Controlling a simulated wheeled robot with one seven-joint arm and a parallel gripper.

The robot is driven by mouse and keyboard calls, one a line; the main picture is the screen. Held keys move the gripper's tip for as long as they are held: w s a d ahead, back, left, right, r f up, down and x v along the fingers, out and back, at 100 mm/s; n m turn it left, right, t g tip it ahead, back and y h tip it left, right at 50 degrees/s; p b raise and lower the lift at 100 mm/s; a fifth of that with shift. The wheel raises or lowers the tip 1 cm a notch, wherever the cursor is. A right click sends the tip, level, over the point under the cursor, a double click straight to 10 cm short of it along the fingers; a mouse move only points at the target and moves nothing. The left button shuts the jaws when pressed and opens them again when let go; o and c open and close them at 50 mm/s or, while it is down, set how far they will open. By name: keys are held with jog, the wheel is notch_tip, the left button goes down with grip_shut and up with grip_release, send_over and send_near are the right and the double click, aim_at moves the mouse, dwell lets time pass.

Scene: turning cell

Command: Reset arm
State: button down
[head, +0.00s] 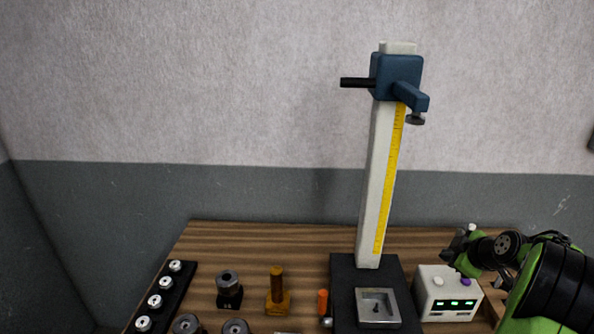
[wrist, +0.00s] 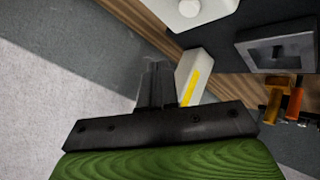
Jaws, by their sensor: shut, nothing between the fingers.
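My gripper (wrist: 157,88) shows in the wrist view with its two dark fingers together and nothing between them. It points away from the green wrist body, in the air near the white column (wrist: 189,76) of the stand. In the head view my green and black arm is at the lower right, over the right end of the wooden bench (head: 210,240). I cannot make out the fingertips there.
A tall height stand (head: 376,190) with a blue slide (head: 397,76) rises from a black base (head: 345,275). A white display box (head: 432,300) stands right of it, close to my arm. Left are an orange-brown post (head: 277,285), a dark collar (head: 229,285) and a black rack (head: 183,285).

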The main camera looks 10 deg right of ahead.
jog(key=s+a+r+m+g, duration=0.15)
jog(key=a+r, duration=0.25)
jog(key=a, duration=0.8)
jog(key=s+a+r+m+g, duration=0.15)
jog(key=a+r, duration=0.35)
jog(key=a, duration=0.7)
jog(key=s+a+m, duration=0.1)
jog(key=s+a, duration=0.2)
jog(key=s, duration=0.3)
jog(key=s+a+f+m, duration=0.1)
jog(key=s+a+m, duration=0.1)
jog(key=s+a, duration=0.2)
jog(key=s+a+f+m+y, duration=0.1)
jog(key=s+a, duration=0.3)
jog(key=s, duration=0.6)
jog(key=shift+m+g, duration=0.3)
jog(key=shift+m, duration=0.1)
